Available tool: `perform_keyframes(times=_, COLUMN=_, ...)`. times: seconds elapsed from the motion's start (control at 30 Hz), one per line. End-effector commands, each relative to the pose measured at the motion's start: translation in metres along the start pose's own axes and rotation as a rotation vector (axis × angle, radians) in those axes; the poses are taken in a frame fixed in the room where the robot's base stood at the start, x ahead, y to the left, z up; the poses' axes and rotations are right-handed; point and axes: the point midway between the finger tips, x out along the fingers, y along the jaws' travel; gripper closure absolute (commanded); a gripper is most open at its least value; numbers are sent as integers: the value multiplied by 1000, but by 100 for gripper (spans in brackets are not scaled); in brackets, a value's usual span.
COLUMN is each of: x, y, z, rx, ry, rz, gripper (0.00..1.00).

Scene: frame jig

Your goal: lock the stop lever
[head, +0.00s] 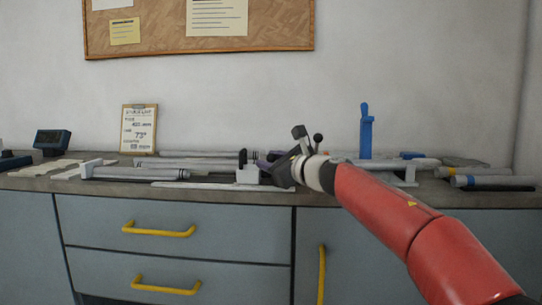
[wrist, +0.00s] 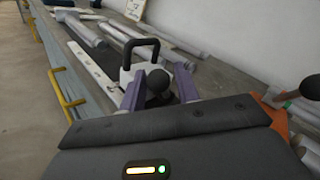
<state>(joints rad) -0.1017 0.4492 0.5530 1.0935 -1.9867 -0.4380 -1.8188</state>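The stop stands on the bench as a white block with an upright black loop (wrist: 143,48), seen in the wrist view. In the head view the white block (head: 246,174) is just left of my gripper (head: 271,168). In the wrist view the two purple fingers of my gripper (wrist: 160,82) stand apart, with a dark rounded knob (wrist: 158,80), perhaps the lever's end, between them. I see no clear grip on it. The lever's lower part is hidden by my gripper's body.
Grey tubes (head: 135,173) and a long pale rail (wrist: 92,65) lie on the bench to the left. A blue upright clamp (head: 366,135) stands to the right, with more tubes (head: 492,181). A clipboard (head: 139,128) leans on the wall. Yellow-handled drawers are below.

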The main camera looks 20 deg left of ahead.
Motion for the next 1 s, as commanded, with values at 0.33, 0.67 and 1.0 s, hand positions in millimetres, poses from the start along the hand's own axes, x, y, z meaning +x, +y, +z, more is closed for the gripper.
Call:
perform_keyframes(times=0.33, x=1, y=0, z=0, rx=0, ry=0, rz=0, gripper=79)
perform_keyframes(times=0.67, x=1, y=0, z=0, rx=0, ry=0, rz=0, gripper=100)
perform_keyframes(times=1.0, x=-1, y=8, z=-11, rx=-62, ry=-58, rz=-28, gripper=100)
